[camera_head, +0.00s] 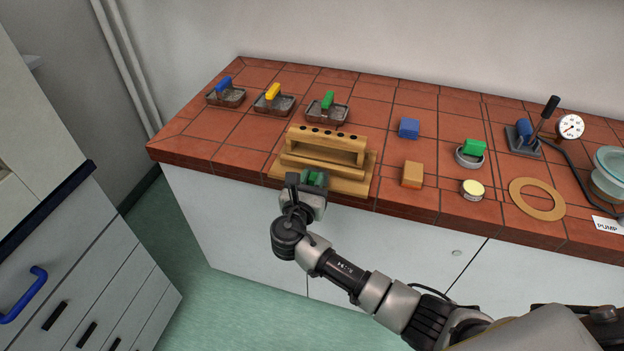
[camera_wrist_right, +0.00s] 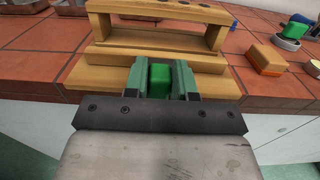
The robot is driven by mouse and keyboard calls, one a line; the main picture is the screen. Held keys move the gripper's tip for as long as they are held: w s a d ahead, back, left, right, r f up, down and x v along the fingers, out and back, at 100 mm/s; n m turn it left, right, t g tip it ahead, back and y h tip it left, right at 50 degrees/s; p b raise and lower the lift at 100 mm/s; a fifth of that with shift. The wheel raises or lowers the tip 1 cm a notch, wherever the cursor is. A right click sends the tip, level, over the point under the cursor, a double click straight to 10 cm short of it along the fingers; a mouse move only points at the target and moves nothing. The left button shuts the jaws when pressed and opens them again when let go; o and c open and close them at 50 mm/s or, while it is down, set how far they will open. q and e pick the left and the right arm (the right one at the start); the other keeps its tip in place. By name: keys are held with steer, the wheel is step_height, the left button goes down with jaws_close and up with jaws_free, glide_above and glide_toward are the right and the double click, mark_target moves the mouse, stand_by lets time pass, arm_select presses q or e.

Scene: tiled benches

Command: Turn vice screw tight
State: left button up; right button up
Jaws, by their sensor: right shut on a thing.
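My right gripper (camera_head: 314,179) is at the front edge of the bench, just in front of the wooden rack's base. In the wrist view its two dark green fingers (camera_wrist_right: 160,80) are shut on a bright green block (camera_wrist_right: 160,76). The block's lower part is hidden behind the gripper body. The wooden rack (camera_head: 327,143), a holed top bar over a stepped base, stands right behind it and also shows in the wrist view (camera_wrist_right: 158,40). I cannot make out a vice or its screw distinctly. My left gripper is not in view.
Three small trays with a blue, a yellow and a green piece (camera_head: 328,99) stand at the back left. A blue block (camera_head: 409,128), an orange block (camera_head: 412,174), round tins (camera_head: 473,189), a flat ring (camera_head: 537,199) and a lever pump (camera_head: 524,138) with a gauge lie to the right.

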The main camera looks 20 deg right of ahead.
mark_target(326, 182)
steer(key=shift+m, duration=0.3)
steer(key=m, duration=0.1)
steer(key=m+b, duration=0.2)
steer(key=shift+s+d+f+m, duration=0.3)
steer(key=shift+s+d, duration=0.05)
steer(key=m+b, duration=0.2)
steer(key=m, duration=0.1)
steer(key=d+f+m+b, duration=0.1)
steer(key=m+b, duration=0.4)
steer(key=m, duration=0.1)
steer(key=shift+s+d+f, duration=0.15)
steer(key=shift+s+f, duration=0.2)
steer(key=shift+s, duration=0.05)
steer(key=shift+d+f+m+b, duration=0.1)
steer(key=shift+f+m+b, duration=0.1)
steer(key=shift+m+b, duration=1)
steer(key=shift+f+m+b, duration=0.15)
steer(key=shift+m+b, duration=0.95)
steer(key=shift+b, duration=0.05)
steer(key=o, duration=0.9)
steer(key=shift+r, duration=0.1)
steer(key=shift+s, duration=0.1)
